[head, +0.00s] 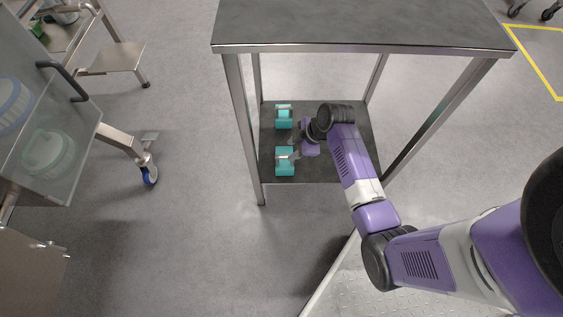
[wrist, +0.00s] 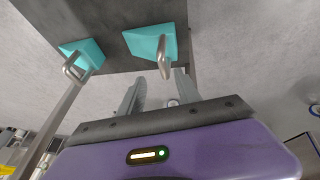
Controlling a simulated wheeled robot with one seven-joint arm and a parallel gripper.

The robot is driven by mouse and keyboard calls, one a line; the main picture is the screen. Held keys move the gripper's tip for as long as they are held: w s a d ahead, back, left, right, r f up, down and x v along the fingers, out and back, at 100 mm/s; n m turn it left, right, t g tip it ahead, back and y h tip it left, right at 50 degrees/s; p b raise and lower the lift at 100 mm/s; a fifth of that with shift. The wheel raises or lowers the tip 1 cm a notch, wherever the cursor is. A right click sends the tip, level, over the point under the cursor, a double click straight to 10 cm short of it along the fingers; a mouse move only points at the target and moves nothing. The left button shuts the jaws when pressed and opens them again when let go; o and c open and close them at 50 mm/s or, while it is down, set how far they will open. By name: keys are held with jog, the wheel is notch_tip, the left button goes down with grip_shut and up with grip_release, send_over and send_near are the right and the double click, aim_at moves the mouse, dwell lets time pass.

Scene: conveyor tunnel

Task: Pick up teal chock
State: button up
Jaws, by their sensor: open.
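Two teal chocks sit on the dark lower shelf of a metal table in the head view: a nearer chock (head: 285,167) and a farther chock (head: 284,118). Each has a metal handle. My gripper (head: 293,152) is beside the nearer chock, on its right, with the fingertips small and partly unclear. In the wrist view my gripper (wrist: 158,92) is open and empty. One chock (wrist: 148,41) is ahead of the fingers, its handle pointing towards the gap between them. The other chock (wrist: 88,49) is farther left. I cannot tell whether a finger touches the handle.
The tabletop (head: 360,25) hangs over the lower shelf (head: 325,172), and metal legs (head: 243,125) stand at its corners. A glass-sided cart (head: 45,140) with a caster stands at left. The floor between cart and table is clear.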

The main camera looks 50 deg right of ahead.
aim_at(286, 156)
jog(key=b+x, duration=0.1)
jog(key=x, duration=0.2)
jog(key=b+x, duration=0.2)
jog(key=x, duration=0.2)
jog(key=shift+s+a+f, duration=0.15)
jog(key=shift+a+f, duration=0.05)
jog(key=shift+a, duration=0.05)
grip_shut()
dwell(1.1)
